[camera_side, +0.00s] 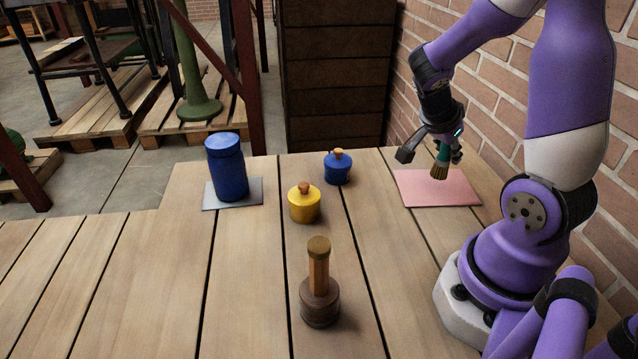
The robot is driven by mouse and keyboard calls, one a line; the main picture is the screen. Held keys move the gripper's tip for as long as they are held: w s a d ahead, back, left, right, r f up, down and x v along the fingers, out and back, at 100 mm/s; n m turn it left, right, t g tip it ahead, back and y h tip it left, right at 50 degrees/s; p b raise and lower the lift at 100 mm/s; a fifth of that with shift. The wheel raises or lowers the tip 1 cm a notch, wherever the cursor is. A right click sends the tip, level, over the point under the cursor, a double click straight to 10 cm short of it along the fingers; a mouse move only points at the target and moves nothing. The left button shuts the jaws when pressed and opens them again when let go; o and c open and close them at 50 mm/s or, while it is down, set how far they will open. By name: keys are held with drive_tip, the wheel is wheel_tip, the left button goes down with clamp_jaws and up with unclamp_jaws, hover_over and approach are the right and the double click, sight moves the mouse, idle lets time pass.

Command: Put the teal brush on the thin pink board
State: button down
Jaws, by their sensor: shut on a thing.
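The teal brush (441,163) hangs from my gripper (432,153) with its tan bristles pointing down. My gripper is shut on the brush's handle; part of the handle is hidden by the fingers. The thin pink board (437,192) lies flat on the wooden table at the right, near the brick wall. The brush shows in front of the board's far part, and its bristle tip appears just above or at the board. I cannot tell whether it touches.
A blue jar (227,168) stands on a grey board (252,190) at the left. A small blue lidded pot (337,168), a yellow lidded pot (304,204) and a wooden hand press (319,285) stand mid-table. The table's (120,290) left front is clear. A brick wall (480,95) borders the right.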

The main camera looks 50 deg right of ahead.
drive_tip(key=shift+f, duration=1.25)
drive_tip(key=shift+f, duration=0.1)
drive_tip(key=c, duration=0.8)
unclamp_jaws()
drive_tip(key=shift+o, duration=0.2)
drive_tip(key=v, duration=1.2)
drive_tip(key=w+a+r+n+t+y, duration=0.1)
drive_tip(key=a+r+n+t+y, duration=0.1)
drive_tip(key=a+n, duration=0.6)
drive_tip(key=w+a+r+n+t+y, duration=0.1)
drive_tip(key=a+n+t+y, duration=0.3)
drive_tip(key=a+n, duration=0.5)
drive_tip(key=r+n+t, duration=0.1)
drive_tip(key=n, duration=0.3)
drive_tip(key=shift+n+t, duration=0.4)
drive_tip(key=shift+w, duration=0.1)
